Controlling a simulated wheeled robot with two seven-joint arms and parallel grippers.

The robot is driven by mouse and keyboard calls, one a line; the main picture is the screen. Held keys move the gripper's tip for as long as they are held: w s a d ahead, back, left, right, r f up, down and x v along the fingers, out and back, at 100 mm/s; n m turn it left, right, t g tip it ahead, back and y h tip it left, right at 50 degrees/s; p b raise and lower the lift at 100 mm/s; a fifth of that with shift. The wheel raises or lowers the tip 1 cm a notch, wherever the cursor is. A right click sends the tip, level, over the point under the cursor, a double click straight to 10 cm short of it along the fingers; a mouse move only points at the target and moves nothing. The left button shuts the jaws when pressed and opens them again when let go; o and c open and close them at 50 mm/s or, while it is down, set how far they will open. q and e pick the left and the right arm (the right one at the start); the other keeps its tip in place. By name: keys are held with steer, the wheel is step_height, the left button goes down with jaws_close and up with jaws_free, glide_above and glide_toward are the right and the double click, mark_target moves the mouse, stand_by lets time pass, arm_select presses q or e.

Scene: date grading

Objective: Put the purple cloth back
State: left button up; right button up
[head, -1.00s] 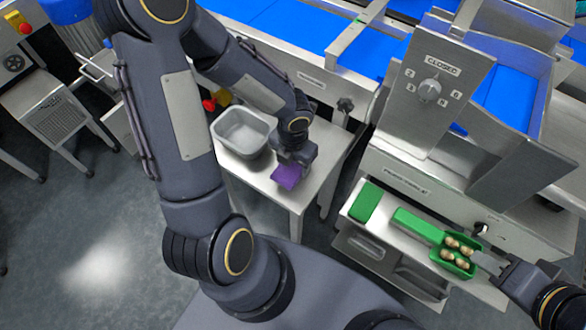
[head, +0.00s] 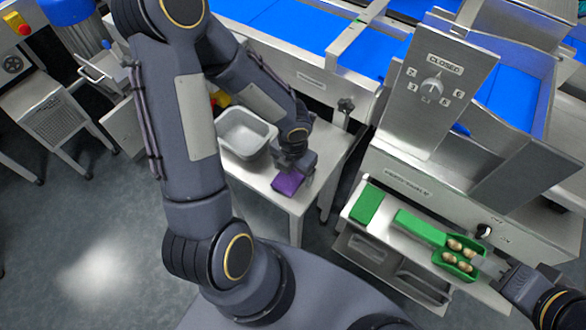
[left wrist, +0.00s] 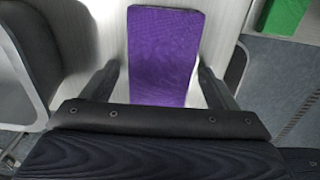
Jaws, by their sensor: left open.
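The purple cloth (head: 287,183), a flat folded rectangle, lies on the small steel side table (head: 262,183), near its front edge. My left gripper (head: 290,168) is right over its far end. In the left wrist view the cloth (left wrist: 165,55) lies between the two spread fingers (left wrist: 158,85), with a gap on each side. The gripper is open, and its body hides the near end of the cloth there. My right gripper (head: 490,268) is at the lower right beside the green scoop (head: 420,228); its fingertips are too small to tell open from shut.
A grey tub (head: 245,132) stands behind the cloth on the same table. A green block (head: 366,204) and the scoop with several dates (head: 458,250) are on the steel ledge to the right. The grading machine with its dial panel (head: 437,85) rises behind.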

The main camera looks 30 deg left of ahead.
arm_select(q)
step_height(320, 180, up, 11)
steer(key=p, duration=0.4)
step_height(320, 180, up, 6)
steer(key=n, duration=0.9)
glide_above(293, 172)
steer(key=s+a, duration=0.2)
steer(key=s+d+r+n+t+h, duration=0.1)
steer(key=s+r+n, duration=0.3)
steer(key=n, duration=1.1)
steer(key=s+d+r+n+t+h, duration=0.2)
steer(key=s+r+n+t, duration=0.2)
steer(key=n, duration=1)
steer(key=shift+s+r+n+t+h, duration=0.3)
steer(key=shift+s+r+n+h, duration=0.1)
steer(key=shift+s+r, duration=0.4)
steer(key=shift+c, duration=0.4)
